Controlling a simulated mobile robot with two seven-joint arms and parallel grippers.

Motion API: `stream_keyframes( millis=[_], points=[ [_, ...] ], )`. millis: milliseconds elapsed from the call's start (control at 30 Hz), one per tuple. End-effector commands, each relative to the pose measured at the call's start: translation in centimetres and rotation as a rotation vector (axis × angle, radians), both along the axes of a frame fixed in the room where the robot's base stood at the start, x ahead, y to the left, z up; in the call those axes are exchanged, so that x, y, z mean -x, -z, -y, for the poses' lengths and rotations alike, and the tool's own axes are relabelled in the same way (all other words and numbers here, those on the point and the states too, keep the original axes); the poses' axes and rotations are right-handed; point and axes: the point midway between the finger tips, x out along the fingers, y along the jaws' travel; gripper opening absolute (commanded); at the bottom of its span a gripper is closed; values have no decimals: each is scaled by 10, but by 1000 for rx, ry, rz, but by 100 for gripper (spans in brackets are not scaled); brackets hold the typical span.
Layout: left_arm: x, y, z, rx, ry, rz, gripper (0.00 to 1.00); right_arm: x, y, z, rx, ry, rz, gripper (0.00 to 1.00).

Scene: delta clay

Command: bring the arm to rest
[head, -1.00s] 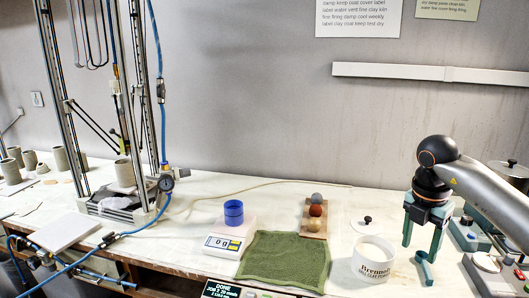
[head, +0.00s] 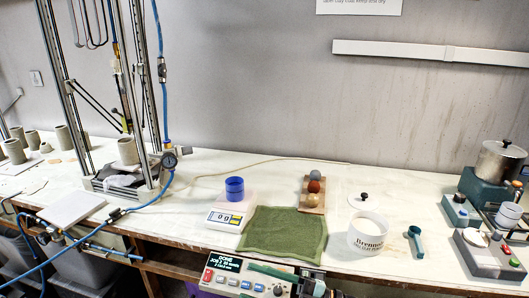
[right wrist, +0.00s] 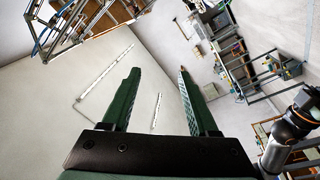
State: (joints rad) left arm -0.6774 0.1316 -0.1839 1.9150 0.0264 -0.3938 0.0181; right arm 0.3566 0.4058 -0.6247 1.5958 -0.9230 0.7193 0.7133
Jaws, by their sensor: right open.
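My right gripper (right wrist: 159,72) shows in the right wrist view with its two green fingers apart and nothing between them. In the head view, a green finger-like part and a dark block, which look like part of my right gripper, show at the bottom edge in front of the control panel (head: 235,284). Most of that arm is out of the frame. A teal scoop (head: 415,240) lies on the table to the right of the white tub (head: 368,237), apart from any gripper. My left gripper is not in view.
A tall metal frame (head: 147,100) with blue hoses stands left. Devices and a pot (head: 500,162) stand right.

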Motion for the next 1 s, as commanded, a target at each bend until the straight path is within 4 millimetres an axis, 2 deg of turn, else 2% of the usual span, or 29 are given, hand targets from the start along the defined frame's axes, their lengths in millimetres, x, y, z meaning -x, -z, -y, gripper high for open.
stream_keyframes(
  millis=[167, 267, 367, 467, 500, 600, 700, 833, 1000],
  points=[
    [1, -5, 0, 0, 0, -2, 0, -8, 23, 34, -218, 334, -217, 60],
    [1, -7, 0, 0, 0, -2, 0, -7, 56, 64, -274, 533, -370, 60],
    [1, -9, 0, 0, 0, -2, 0, 6, 100, 96, -287, 724, -547, 60],
    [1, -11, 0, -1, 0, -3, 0, 35, 151, 127, -258, 897, -745, 60],
    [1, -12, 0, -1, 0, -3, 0, 51, 171, 138, -238, 957, -825, 60],
    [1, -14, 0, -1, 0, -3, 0, 95, 214, 159, -176, 1071, -1011, 60],
    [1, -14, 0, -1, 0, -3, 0, 134, 243, 171, -119, 1139, -1154, 60],
    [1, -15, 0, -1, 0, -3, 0, 165, 261, 178, -75, 1176, -1261, 60],
    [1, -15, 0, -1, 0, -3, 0, 175, 267, 180, -58, 1185, -1294, 60]
  ],
)
